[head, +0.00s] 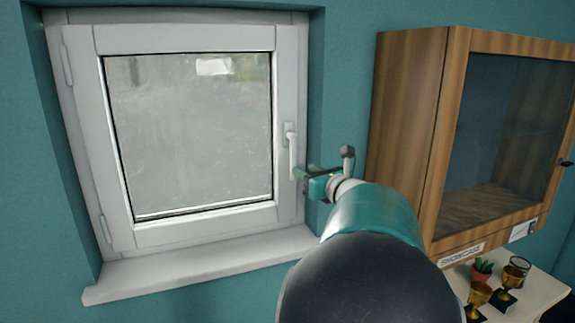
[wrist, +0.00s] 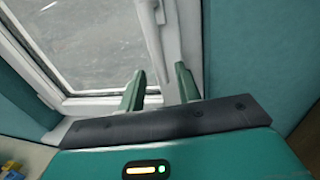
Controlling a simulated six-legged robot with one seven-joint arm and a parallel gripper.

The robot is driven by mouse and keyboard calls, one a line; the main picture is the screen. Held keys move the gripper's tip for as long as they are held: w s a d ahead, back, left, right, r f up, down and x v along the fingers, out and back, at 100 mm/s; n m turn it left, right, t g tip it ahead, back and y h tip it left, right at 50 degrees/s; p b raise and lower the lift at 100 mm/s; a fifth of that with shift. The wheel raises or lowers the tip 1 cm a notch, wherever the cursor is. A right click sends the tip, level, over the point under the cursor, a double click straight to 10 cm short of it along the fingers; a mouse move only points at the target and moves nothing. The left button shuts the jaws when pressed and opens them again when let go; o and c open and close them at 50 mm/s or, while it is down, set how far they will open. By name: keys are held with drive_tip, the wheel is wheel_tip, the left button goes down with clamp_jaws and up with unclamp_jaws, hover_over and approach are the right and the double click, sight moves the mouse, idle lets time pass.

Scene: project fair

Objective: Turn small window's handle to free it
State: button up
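The small window (head: 190,120) is white-framed and looks closed in its teal wall recess. Its white handle (head: 292,152) is on the right side of the frame and hangs straight down. My gripper (head: 303,174) is at the lower end of the handle, coming from the right. In the wrist view my gripper (wrist: 160,86) is open, with two green fingers apart. The handle (wrist: 152,42) reaches down toward the gap between them. I cannot tell whether a finger touches it.
A wooden showcase cabinet (head: 410,120) with a glass door hangs close to the right of my arm. Below it a pale table (head: 540,290) holds a small cactus (head: 482,270) and gold trophies (head: 479,293). The white window sill (head: 200,262) juts out and is bare.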

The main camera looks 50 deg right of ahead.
sight(295, 165)
drive_tip(key=x, duration=0.7)
drive_tip(key=shift+s, duration=0.1)
clamp_jaws()
